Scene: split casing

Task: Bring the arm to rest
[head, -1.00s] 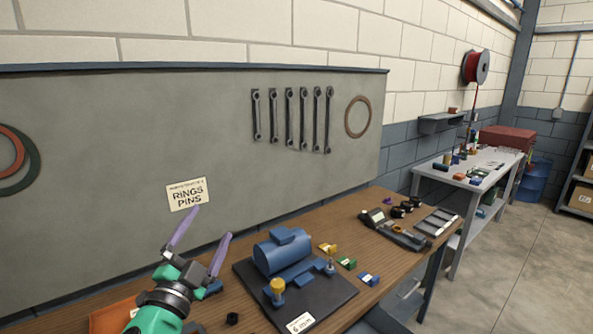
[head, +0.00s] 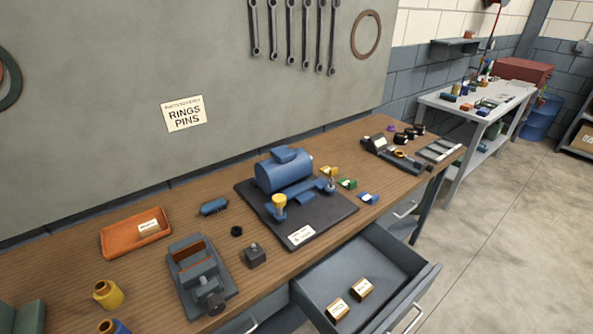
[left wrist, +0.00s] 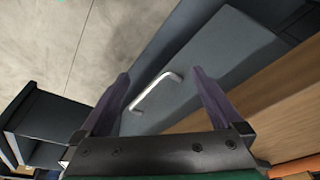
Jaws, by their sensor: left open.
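My left gripper (left wrist: 162,90) shows in the left wrist view with its two purple fingers spread apart and nothing between them. Beyond the fingers are a grey drawer front with a silver handle (left wrist: 155,90) and the concrete floor. I cannot tell whether the fingers are near the handle or well in front of it. In the head view neither arm shows. The blue split casing (head: 284,172) sits on a dark plate (head: 337,211) on the wooden workbench (head: 120,220). My right gripper is in neither view.
A drawer (head: 413,279) stands open at the bench front with two small boxes inside. A vise (head: 200,275), an orange tray (head: 118,240) and yellow (head: 108,294) and blue cylinders are on the bench. A grey table (head: 468,106) stands at the right. Open floor (head: 500,230) lies at the right.

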